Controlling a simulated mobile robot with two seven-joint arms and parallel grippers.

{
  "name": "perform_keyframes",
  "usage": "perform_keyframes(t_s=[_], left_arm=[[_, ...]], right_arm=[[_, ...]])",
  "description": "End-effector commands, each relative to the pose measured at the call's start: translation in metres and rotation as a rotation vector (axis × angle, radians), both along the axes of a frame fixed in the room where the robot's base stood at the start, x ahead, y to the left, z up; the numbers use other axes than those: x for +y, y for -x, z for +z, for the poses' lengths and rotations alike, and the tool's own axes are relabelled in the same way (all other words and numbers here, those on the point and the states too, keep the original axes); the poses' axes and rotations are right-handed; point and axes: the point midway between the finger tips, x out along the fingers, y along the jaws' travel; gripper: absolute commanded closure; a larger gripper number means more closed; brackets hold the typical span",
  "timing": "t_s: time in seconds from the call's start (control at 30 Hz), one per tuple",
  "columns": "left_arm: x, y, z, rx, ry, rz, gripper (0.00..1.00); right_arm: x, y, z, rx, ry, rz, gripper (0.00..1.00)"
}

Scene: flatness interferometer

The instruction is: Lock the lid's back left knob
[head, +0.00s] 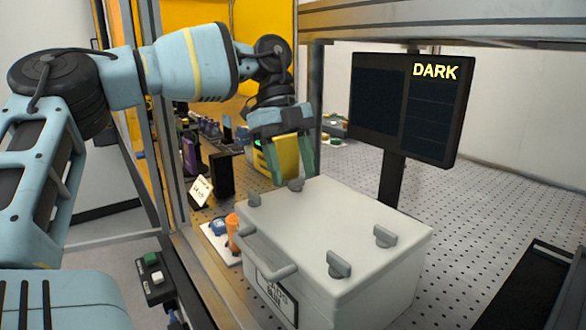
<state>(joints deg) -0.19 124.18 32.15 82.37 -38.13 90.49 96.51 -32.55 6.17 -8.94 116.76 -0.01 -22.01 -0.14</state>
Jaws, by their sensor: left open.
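The pale grey box (375,284) has a flat lid (315,222) with a small grey knob near each corner. One knob (296,185) is at the far edge, one (253,199) at the left corner, one (339,263) at the near corner and one (385,236) at the right. My left gripper (288,170) points down just behind and above the far-edge knob, with teal fingers apart. A yellow part shows between the fingers; I cannot tell what it belongs to. No contact with a knob is visible. My right gripper is out of view.
A black display (411,108) reading "DARK" stands behind the box. A bar handle (267,262) juts from the box's left side. A metal frame post (160,130) stands left. A button box (153,278) is at lower left.

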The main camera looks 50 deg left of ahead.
Motion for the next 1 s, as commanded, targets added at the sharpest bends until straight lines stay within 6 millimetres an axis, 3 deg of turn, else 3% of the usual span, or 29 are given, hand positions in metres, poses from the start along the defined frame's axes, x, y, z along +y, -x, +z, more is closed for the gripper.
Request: perform_keyframes(t_s=[0.37, 0.7, 1.0], left_arm=[[-0.0023, 0.0002, -0.0056, -0.001, 0.001, 0.000, 0.45], [-0.0022, 0.0002, -0.0055, -0.001, 0.000, 0.000, 0.90], [-0.0022, -0.0002, -0.0050, 0.000, -0.002, -0.035, 0.90]], right_arm=[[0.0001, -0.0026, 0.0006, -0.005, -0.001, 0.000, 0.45], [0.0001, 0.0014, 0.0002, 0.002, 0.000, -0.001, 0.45], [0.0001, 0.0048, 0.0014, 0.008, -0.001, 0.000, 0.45]])
